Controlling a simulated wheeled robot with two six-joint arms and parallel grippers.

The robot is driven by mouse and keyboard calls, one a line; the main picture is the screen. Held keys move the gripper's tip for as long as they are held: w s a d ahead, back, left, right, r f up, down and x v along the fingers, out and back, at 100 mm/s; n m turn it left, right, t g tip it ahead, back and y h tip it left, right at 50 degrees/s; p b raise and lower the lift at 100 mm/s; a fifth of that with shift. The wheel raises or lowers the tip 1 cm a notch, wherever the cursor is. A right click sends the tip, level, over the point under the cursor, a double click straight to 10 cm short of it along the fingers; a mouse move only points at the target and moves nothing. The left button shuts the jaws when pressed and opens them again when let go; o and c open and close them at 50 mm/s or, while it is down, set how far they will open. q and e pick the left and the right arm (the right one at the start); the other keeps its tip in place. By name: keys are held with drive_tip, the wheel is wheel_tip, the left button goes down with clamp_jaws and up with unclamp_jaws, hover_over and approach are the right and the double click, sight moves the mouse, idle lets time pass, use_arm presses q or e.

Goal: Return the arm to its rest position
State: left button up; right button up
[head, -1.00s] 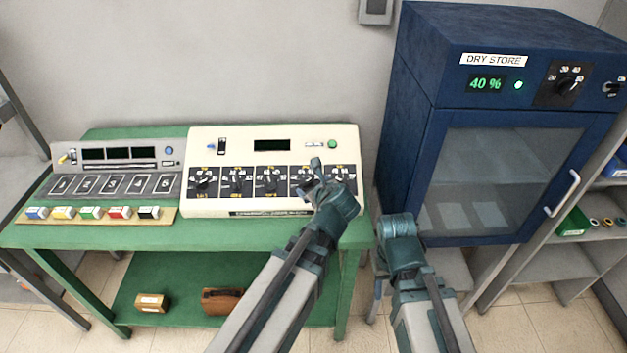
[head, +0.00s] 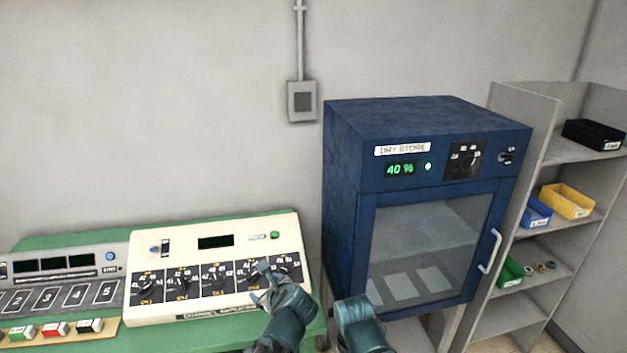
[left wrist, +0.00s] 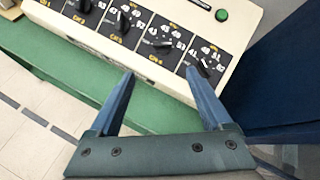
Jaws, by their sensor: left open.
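My left gripper (head: 262,284) is open and empty in the head view, in front of the right-hand knobs of the cream control box (head: 165,306). In the left wrist view its two blue fingers (left wrist: 160,74) are spread, with nothing between them. They overlap the box's front edge and the green bench (left wrist: 95,90); I cannot tell the exact gap. My right arm's end (head: 358,322) shows at the bottom of the head view, right of the left gripper. Its fingers cannot be made out.
A blue dry store cabinet (head: 345,190) reading 40 % stands just right of the bench. A grey shelf (head: 522,150) with bins is farther right. A console (head: 65,285) with numbered slots and coloured blocks is at the left.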

use_arm(q)
drive_tip(key=s+d+f+n+g+h, duration=0.2)
drive_tip(key=s+d+f+n+g, duration=0.2)
drive_tip(key=s+n, duration=0.4)
drive_tip(key=s+d+f+n+g+h, duration=0.3)
drive_tip(key=s+d+f+n+g, duration=0.2)
drive_tip(key=n, duration=0.8)
drive_tip(key=s+d, duration=0.2)
drive_tip(key=s, duration=0.1)
drive_tip(key=shift+s+d+f, duration=0.25)
drive_tip(key=shift+s, duration=0.15)
drive_tip(key=shift+a, duration=0.1)
